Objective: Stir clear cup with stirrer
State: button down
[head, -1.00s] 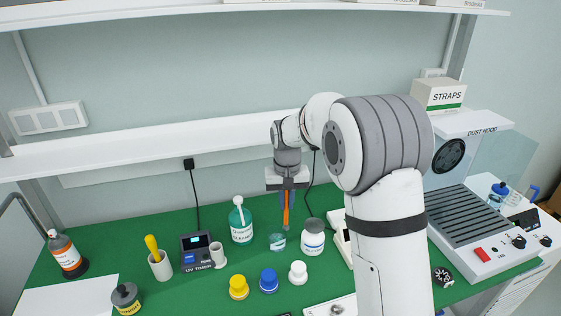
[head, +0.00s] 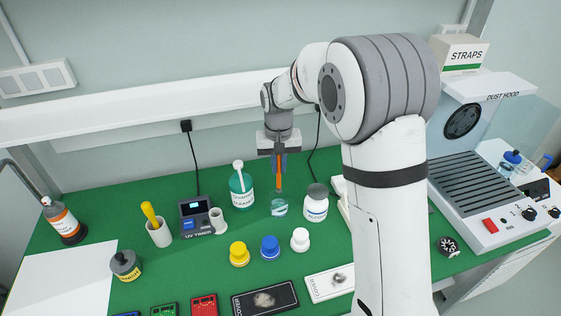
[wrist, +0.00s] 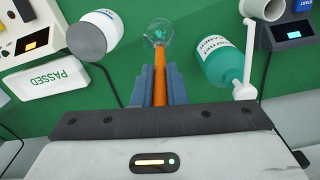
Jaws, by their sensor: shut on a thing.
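The clear cup (head: 279,207) stands upright on the green bench mat, between the teal cleaner bottle and the white alcohol jar; it also shows in the wrist view (wrist: 152,28). My gripper (head: 279,158) is shut on the orange stirrer (head: 279,172) and points down above the cup. In the wrist view, the stirrer (wrist: 159,88) lies between the two blue-grey fingers (wrist: 159,86). Its lower end reaches the cup's rim in the picture. I cannot tell whether the tip is inside the cup or just above it.
The teal bottle (head: 242,188) stands close left of the cup and the alcohol jar (head: 316,205) close right. Yellow (head: 239,254), blue (head: 270,248) and white (head: 300,240) capped bottles stand in front. A UV timer (head: 195,215) is farther left, and a dust hood (head: 480,170) stands right.

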aim_at(278, 187)
jog(key=shift+f+b, duration=2.8)
jog(key=shift+f, duration=1.65)
jog(key=shift+a, duration=0.15)
